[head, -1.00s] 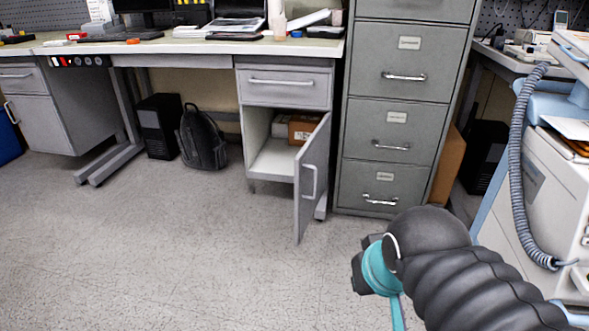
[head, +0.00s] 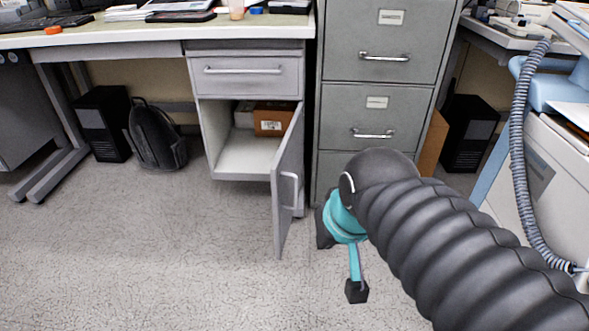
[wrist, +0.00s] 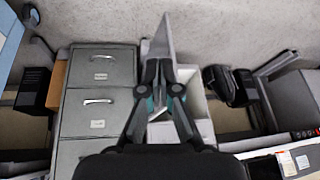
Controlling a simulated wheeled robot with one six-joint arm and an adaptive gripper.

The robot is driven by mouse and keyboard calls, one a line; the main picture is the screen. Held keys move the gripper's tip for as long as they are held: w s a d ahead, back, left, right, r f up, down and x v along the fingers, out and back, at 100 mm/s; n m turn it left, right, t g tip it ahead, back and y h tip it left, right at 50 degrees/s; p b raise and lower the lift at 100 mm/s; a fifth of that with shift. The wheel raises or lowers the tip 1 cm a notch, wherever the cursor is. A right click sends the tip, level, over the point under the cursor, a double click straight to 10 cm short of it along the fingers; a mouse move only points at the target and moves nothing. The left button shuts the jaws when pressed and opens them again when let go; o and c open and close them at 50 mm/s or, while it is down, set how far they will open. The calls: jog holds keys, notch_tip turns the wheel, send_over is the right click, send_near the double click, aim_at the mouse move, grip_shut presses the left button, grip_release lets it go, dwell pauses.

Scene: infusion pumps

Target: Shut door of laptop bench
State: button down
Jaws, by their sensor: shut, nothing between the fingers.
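The laptop bench (head: 120,38) stands at the back left in the head view. The grey door (head: 287,185) of its under-desk cabinet stands open, swung out toward me on its right-hand hinge. Its bar handle (head: 290,188) faces right. In the wrist view the door (wrist: 163,42) shows as a pale panel beyond the fingertips. My gripper (wrist: 161,82) is shut and empty, in front of the door in that view. I cannot tell whether it touches the door. In the head view my arm hides most of the gripper, to the right of the door.
A cardboard box (head: 271,120) sits inside the cabinet. A closed drawer (head: 248,77) is above it. A grey filing cabinet (head: 375,125) stands close on the right. A backpack (head: 157,137) and a black computer (head: 103,123) stand left. The floor in front is clear.

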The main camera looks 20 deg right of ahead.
jog(key=w+d+f+m+y, duration=0.1)
jog(key=w+d+m+y, duration=0.25)
jog(key=w+m, duration=0.4)
jog(key=w+d+f+m+g+y, duration=0.15)
jog(key=w+d+m, duration=0.25)
jog(key=w+m, duration=0.4)
jog(key=w+d+f+m+y, duration=0.2)
jog(key=w+d+m+y, duration=0.1)
jog(key=w+m, duration=0.55)
jog(key=n, duration=0.2)
send_near(278, 183)
jog(key=x, duration=0.5)
jog(key=shift+s+f, duration=0.25)
jog(key=shift+f, duration=0.3)
jog(key=shift+w+a, duration=0.3)
jog(key=shift+a, duration=0.2)
